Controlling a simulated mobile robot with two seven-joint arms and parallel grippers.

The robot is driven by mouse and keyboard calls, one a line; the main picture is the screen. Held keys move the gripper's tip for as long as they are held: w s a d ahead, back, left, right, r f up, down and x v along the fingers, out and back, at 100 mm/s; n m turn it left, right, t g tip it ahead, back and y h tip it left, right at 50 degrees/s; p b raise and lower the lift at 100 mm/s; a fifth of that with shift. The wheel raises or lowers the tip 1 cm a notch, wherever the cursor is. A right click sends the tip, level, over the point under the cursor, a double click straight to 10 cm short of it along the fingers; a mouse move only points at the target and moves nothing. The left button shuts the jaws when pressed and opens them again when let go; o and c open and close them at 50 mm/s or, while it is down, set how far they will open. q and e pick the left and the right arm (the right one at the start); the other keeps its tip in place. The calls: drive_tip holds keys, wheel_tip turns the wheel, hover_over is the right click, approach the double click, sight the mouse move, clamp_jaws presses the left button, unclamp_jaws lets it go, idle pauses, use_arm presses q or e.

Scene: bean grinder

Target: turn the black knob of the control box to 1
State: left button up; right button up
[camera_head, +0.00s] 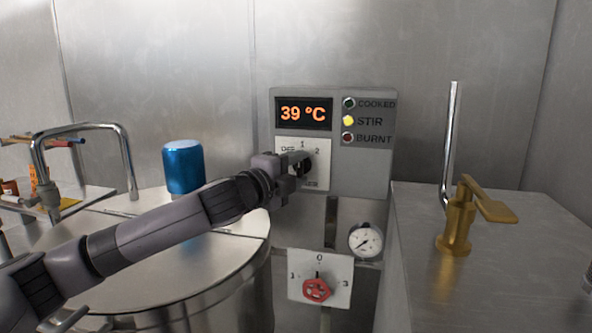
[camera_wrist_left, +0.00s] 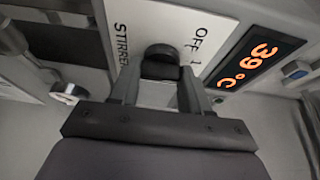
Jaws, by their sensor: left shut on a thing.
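The grey control box (camera_head: 362,170) is on the back wall, with an orange display (camera_head: 303,113) reading 39 °C. Its white dial plate (camera_head: 322,150) carries the marks OFF, 1 and 2. The black knob (camera_wrist_left: 160,53) sits on this plate, and in the left wrist view it lies between my left fingers. My left gripper (camera_head: 301,167) reaches the plate from the left and is shut on the knob, hiding much of it in the head view. The knob's pointer cannot be made out. My right gripper is not in view.
Below the box are a red valve knob (camera_head: 317,289) on a white plate and a round gauge (camera_head: 366,240). A large steel pot with a lid (camera_head: 150,255) and blue cap (camera_head: 183,166) stands left. A brass tap (camera_head: 460,215) stands on the right counter.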

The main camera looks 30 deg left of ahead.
use_arm(q)
drive_tip(key=o, duration=1.1)
drive_tip(key=shift+c, duration=0.2)
drive_tip(key=s+a+b, duration=0.1)
drive_tip(key=s+b, duration=0.1)
drive_tip(key=s, duration=0.5)
drive_tip(key=shift+f, duration=0.1)
